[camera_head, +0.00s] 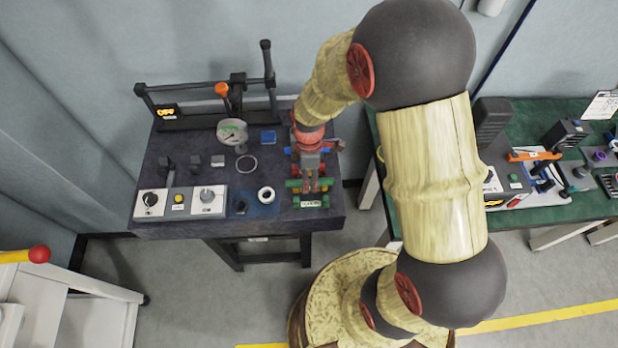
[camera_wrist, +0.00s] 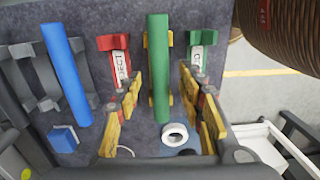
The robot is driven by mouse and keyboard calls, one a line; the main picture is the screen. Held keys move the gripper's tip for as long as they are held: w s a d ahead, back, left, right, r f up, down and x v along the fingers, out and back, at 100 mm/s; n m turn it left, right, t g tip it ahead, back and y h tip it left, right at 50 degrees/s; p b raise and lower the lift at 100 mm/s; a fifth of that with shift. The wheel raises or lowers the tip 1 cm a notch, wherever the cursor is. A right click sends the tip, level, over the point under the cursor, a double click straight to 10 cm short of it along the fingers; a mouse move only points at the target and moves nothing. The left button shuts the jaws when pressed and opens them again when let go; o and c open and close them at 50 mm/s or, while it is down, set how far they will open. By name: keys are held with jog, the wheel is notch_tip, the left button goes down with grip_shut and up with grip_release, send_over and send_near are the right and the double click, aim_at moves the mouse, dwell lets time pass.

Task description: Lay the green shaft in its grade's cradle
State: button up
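The green shaft (camera_wrist: 158,70) lies lengthwise in the wrist view, over a yellow cradle (camera_wrist: 171,38) whose ends show at both its sides. In the head view the shaft (camera_head: 294,184) shows below my gripper. My gripper (camera_wrist: 160,97) is open, with one yellow-padded finger on each side of the shaft and a gap to each. A red cradle (camera_wrist: 114,43) with a white label is left of the shaft. A green cradle (camera_wrist: 199,40) with a white label is right of it and looks empty; it also shows in the head view (camera_head: 312,204). My fingers hide parts of both.
A blue shaft (camera_wrist: 66,75) lies on a dark rack at the left. A white ring (camera_wrist: 175,134) and a blue block (camera_wrist: 63,139) are close by. The gauge (camera_head: 232,131) and switch panel (camera_head: 180,203) stand left of my arm on the dark bench (camera_head: 150,228).

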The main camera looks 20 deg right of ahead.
notch_tip(320, 180, up, 11)
jog(key=shift+w+r, duration=0.2)
jog(key=shift+w, duration=0.05)
jog(key=shift+d, duration=0.1)
dwell(0.5)
jog(key=s+r+m+t+b, duration=0.1)
jog(key=s+r+m+t, duration=0.5)
jog(key=s+r+m, duration=0.8)
notch_tip(320, 180, up, 4)
jog(key=shift+s+r+b, duration=0.1)
jog(key=shift+s+b, duration=0.25)
jog(key=shift+b, duration=0.05)
